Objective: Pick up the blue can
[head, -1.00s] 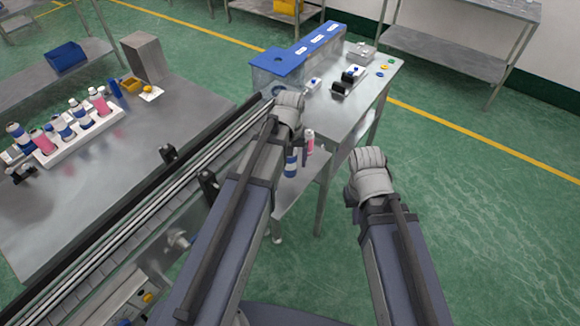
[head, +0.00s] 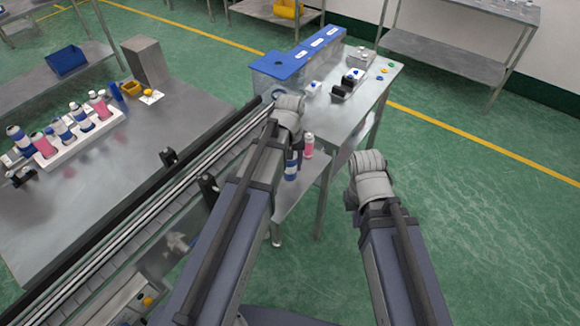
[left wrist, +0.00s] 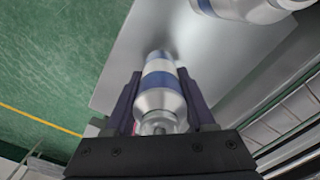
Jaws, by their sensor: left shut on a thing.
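My left gripper (left wrist: 160,105) is shut on a blue-and-white can (left wrist: 160,85), with one finger on each side of it. The can's narrow silver top faces the left wrist camera. In the head view the blue can (head: 291,171) shows partly beside my left arm, over the lower shelf. My left gripper (head: 294,163) is mostly hidden there by my own wrist. My right gripper hangs in the open at the right; its wrist hides the fingers.
A pink can (head: 308,147) stands just right of the blue can. The conveyor (head: 135,225) runs along the left. A worktable (head: 352,105) with a blue-topped box (head: 278,62) stands beyond. Green floor right is clear.

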